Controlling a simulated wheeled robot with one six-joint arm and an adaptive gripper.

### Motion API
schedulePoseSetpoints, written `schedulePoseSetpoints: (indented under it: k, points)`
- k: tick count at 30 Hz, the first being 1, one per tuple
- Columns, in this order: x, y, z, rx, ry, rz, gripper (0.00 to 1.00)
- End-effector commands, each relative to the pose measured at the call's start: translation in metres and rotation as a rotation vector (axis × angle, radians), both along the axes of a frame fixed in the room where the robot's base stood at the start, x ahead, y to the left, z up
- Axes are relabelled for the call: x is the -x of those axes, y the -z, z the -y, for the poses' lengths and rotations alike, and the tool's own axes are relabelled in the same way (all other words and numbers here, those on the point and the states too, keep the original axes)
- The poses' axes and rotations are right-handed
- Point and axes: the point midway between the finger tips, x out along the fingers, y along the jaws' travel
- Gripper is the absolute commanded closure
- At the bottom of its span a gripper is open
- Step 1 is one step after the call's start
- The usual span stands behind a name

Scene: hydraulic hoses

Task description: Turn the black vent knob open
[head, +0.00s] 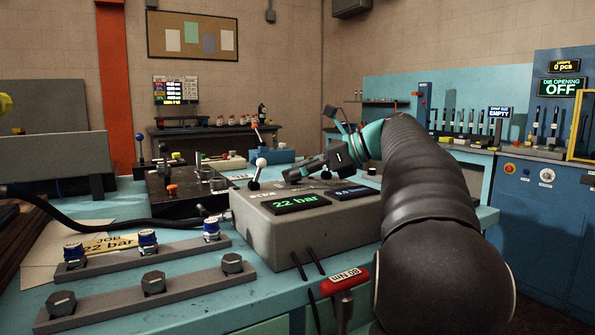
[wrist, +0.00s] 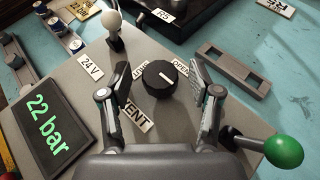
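My gripper (wrist: 160,80) is open, with one finger to the left and one to the right of the knob. Gaps show between the knob and both fingers. In the head view my gripper (head: 298,174) is low over the control box (head: 330,222); I cannot make out the knob clearly there.
A white-ball lever (wrist: 113,24) stands upper left of the knob, and a green ball handle (wrist: 283,151) is at lower right. A green "22 bar" display (wrist: 47,125) is at left. In the head view a red-handled tool (head: 345,281) is at the box's front.

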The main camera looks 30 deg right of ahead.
Motion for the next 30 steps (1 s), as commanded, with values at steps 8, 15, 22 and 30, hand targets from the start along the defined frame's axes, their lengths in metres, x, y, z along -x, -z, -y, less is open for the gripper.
schedulePoseSetpoints:
  k: [8, 15, 22, 30]
  points:
    - [0.0001, 0.0, 0.0001, 0.0, 0.0, 0.0, 0.97]
    - [0.0006, -0.0004, -0.0005, 0.0, 0.018, 0.0, 0.97]
    - [0.0022, -0.0007, -0.0023, 0.002, 0.118, 0.0, 0.97]
    - [0.0038, -0.0006, -0.0053, 0.001, 0.344, 0.001, 0.97]
